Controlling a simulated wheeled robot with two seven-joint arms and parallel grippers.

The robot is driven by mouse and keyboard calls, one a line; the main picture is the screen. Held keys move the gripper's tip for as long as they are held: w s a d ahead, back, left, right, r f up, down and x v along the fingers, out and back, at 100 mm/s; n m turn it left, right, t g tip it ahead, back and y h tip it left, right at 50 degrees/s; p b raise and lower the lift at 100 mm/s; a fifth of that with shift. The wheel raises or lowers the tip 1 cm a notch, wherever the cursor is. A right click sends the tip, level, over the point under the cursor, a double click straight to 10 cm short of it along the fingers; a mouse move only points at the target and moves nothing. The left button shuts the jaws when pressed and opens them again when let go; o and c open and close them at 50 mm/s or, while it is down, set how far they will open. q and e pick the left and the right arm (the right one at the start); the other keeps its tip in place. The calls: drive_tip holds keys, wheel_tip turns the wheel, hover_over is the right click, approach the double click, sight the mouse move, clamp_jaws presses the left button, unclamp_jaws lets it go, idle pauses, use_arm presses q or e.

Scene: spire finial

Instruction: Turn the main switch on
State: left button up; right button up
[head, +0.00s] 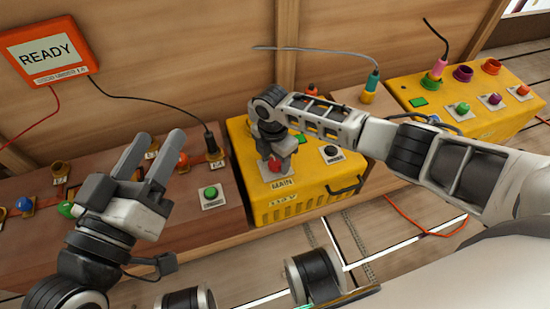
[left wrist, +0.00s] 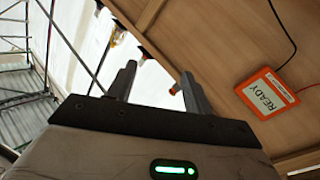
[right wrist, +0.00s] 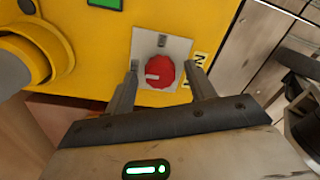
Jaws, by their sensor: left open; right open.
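The main switch is a red round knob with a light mark on a grey plate, next to the label MAIN, on the yellow box (head: 290,205). The red knob (right wrist: 160,72) shows clearly in the right wrist view, and in the head view (head: 275,165) it is partly covered by my right gripper. My right gripper (right wrist: 162,78) is open, with its fingers on either side of the knob; I cannot tell whether they touch it. My left gripper (head: 162,150) is open and empty, raised above the brown wooden panel on the left.
An orange READY sign (head: 47,50) hangs on the wooden wall. The brown panel (head: 130,240) carries a green button (head: 210,192) and several coloured knobs. A black knob (head: 331,152) sits on the yellow box. Another yellow box (head: 480,120) with sockets stands at right.

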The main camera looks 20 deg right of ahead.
drive_tip(key=c, duration=1)
